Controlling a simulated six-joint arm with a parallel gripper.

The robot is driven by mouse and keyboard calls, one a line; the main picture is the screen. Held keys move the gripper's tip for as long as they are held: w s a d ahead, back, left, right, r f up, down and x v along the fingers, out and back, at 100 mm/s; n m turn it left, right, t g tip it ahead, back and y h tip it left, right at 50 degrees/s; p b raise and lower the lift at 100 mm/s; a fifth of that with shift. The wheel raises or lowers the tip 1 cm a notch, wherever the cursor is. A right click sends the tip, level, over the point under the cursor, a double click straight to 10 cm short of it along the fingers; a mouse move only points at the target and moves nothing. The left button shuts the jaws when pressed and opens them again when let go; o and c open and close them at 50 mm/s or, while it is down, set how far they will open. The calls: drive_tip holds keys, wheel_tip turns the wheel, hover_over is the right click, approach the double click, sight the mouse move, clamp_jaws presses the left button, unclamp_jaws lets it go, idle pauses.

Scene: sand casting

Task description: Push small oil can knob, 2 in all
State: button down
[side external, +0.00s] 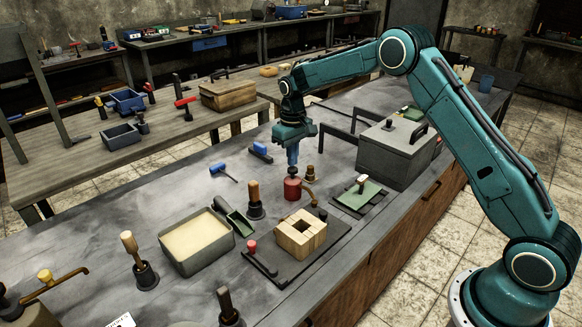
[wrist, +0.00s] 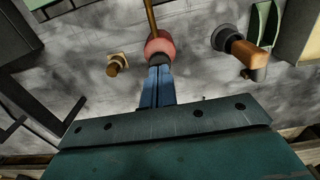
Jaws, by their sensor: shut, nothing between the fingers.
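The small red oil can (side external: 292,190) stands upright on the grey bench, its thin brown spout pointing to the lower right. In the wrist view the red can (wrist: 166,44) shows just beyond my fingertips, with its spout (wrist: 150,15) running up out of the frame. My gripper (side external: 293,163) is shut and empty, pointing down right above the can. Its blue fingers (wrist: 159,70) overlap the can's top in the wrist view. The knob is largely hidden by the fingers; I cannot tell whether they touch it.
A small brass piece (side external: 310,175) stands close behind the can. A wooden-handled rammer (side external: 254,198) is to its left, and a wooden block mould (side external: 300,236) on a dark plate is in front. A sand-filled tray (side external: 196,238) lies front left; a grey box (side external: 394,152) stands right.

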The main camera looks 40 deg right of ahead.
drive_tip(key=shift+f, duration=0.65)
drive_tip(key=shift+f, duration=0.7)
drive_tip(key=shift+r, duration=1.45)
